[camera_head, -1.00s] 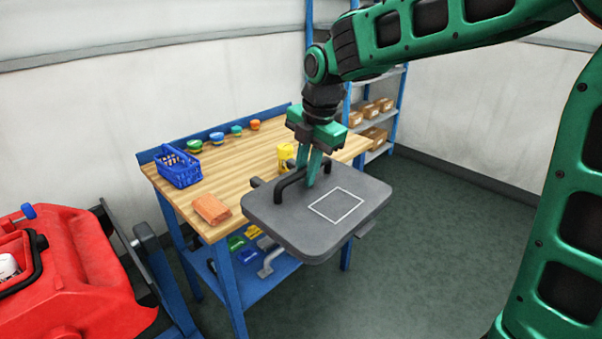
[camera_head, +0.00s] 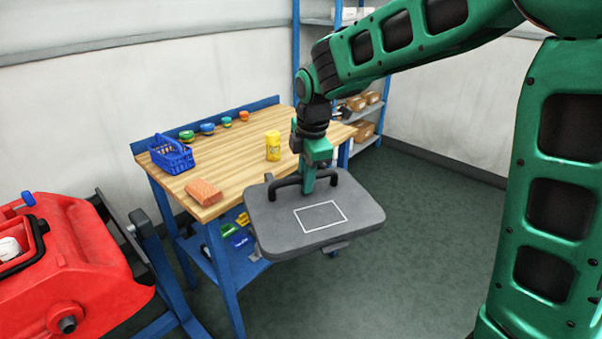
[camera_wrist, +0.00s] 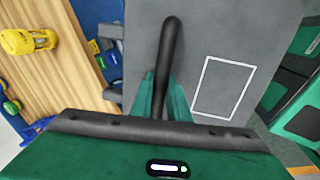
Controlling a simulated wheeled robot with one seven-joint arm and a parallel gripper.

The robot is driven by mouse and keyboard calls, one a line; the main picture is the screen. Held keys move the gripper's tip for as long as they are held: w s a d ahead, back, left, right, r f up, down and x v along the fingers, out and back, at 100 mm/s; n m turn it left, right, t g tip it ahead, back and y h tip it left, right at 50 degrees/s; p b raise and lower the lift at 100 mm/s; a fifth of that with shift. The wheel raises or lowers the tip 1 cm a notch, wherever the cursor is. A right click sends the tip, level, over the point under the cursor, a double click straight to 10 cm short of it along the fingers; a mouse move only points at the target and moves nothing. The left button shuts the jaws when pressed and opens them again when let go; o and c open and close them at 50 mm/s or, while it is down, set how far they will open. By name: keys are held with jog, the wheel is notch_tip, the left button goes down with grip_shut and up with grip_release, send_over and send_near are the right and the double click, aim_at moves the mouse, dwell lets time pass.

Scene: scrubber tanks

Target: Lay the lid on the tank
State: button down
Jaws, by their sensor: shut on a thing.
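A grey rectangular lid (camera_head: 270,225) with a white square outline and a black handle (camera_head: 289,182) hangs in the air in front of the workbench. My gripper (camera_head: 308,186) is shut on the lid's black handle from above. The wrist view shows the green fingers around the handle (camera_wrist: 170,50) and the grey lid plate (camera_wrist: 225,30) beneath. The lid looks roughly level. A red tank (camera_head: 75,270) is at the lower left, well apart from the lid. Its top is partly cut off by the picture's left edge.
The wooden workbench (camera_head: 225,165) holds a blue basket (camera_head: 171,154), a reddish brick-like block (camera_head: 204,192), a yellow container (camera_head: 273,147) and several small coloured items along its back. Blue shelving with boxes (camera_head: 362,131) stands behind. Open floor (camera_head: 430,240) lies to the right.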

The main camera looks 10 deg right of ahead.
jog(key=w+d+f+m+g+h, duration=0.2)
jog(key=d+f+m, duration=1.5)
jog(key=m, duration=0.3)
jog(key=shift+d+h, duration=0.25)
jog(key=shift+h, duration=0.05)
jog(key=shift+f, duration=0.15)
